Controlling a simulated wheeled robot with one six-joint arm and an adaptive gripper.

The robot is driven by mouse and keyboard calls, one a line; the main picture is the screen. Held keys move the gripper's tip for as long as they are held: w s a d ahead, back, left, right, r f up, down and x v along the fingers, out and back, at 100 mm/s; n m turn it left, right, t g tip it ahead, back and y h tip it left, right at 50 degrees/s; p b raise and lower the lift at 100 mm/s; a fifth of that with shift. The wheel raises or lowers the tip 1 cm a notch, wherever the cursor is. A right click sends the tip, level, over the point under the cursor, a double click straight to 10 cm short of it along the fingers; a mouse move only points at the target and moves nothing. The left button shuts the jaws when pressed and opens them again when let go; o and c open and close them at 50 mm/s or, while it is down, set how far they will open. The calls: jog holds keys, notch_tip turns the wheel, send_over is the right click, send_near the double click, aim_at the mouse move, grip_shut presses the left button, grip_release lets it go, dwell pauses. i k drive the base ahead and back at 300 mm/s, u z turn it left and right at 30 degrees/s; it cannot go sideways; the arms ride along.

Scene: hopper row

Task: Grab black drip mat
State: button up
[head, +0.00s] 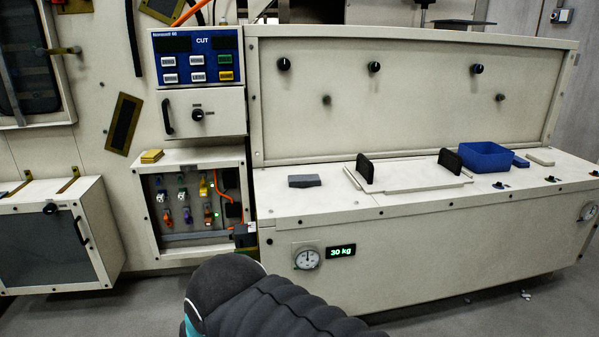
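No thing in the head view is plainly a black drip mat. The nearest match is a small dark grey flat block (304,181) lying on the left part of the long cream counter (330,205). Whether it is the mat I cannot tell. My arm, in a dark ribbed sleeve, fills the bottom middle of the view, in front of the counter and below it in the picture.
Two black upright plates (364,168) (450,160) stand on a pale tray (415,180). A blue bin (485,157) is right of them. A cabinet with colored connectors (185,200) is left. The counter between the grey block and the tray is clear.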

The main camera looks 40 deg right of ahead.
aim_at(294, 181)
jog(key=z, duration=0.65)
jog(key=i, duration=0.95)
jog(key=z, duration=0.55)
